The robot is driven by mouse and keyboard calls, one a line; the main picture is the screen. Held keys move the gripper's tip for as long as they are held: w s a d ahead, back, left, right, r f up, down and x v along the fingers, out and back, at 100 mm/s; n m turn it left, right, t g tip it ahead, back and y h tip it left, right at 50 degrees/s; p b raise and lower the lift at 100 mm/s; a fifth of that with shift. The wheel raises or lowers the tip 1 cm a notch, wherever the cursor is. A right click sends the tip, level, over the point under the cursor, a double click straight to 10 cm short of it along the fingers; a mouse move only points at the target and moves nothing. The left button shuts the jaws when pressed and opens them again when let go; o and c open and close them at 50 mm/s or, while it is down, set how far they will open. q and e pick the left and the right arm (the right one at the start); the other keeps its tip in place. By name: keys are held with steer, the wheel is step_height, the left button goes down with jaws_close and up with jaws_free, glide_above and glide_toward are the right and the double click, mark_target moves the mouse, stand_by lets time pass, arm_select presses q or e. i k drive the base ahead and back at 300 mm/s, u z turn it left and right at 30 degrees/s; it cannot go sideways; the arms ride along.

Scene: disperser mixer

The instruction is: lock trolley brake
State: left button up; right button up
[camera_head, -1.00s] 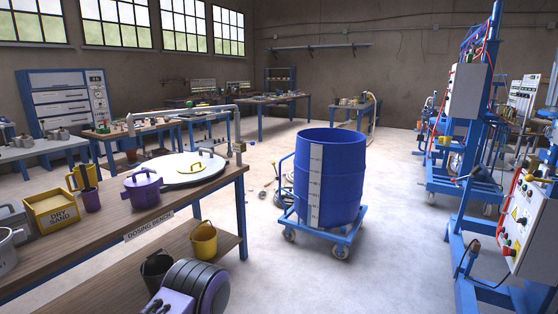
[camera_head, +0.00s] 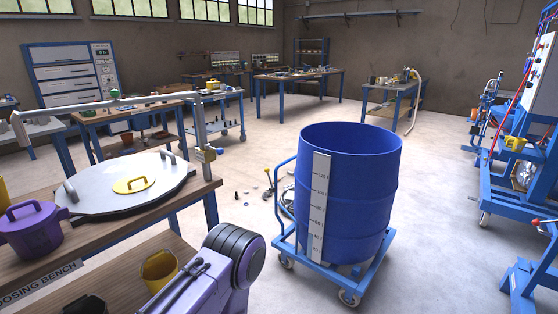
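A blue trolley (camera_head: 318,278) on small casters stands on the floor right of centre and carries a large open blue drum (camera_head: 365,200) with a white level scale on its side. Its push handle (camera_head: 282,203) rises at the drum's left. A front caster (camera_head: 349,298) and a left caster (camera_head: 286,261) show. I cannot make out a brake lever on them. Part of my purple and black arm is at the bottom, left of the trolley and apart from it. Neither of my grippers is in view.
The wooden dosing bench (camera_head: 110,246) at left bears a round grey lid (camera_head: 126,185) and a purple pot (camera_head: 33,228). A yellow bucket (camera_head: 160,268) is on its lower shelf. Blue machine frames (camera_head: 455,184) stand at right. Floor between trolley and frames is clear.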

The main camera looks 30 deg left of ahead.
mark_target(273, 189)
steer(key=i, duration=0.65)
steer(key=u, duration=1.4)
steer(key=i, duration=2.2)
steer(key=u, duration=0.55)
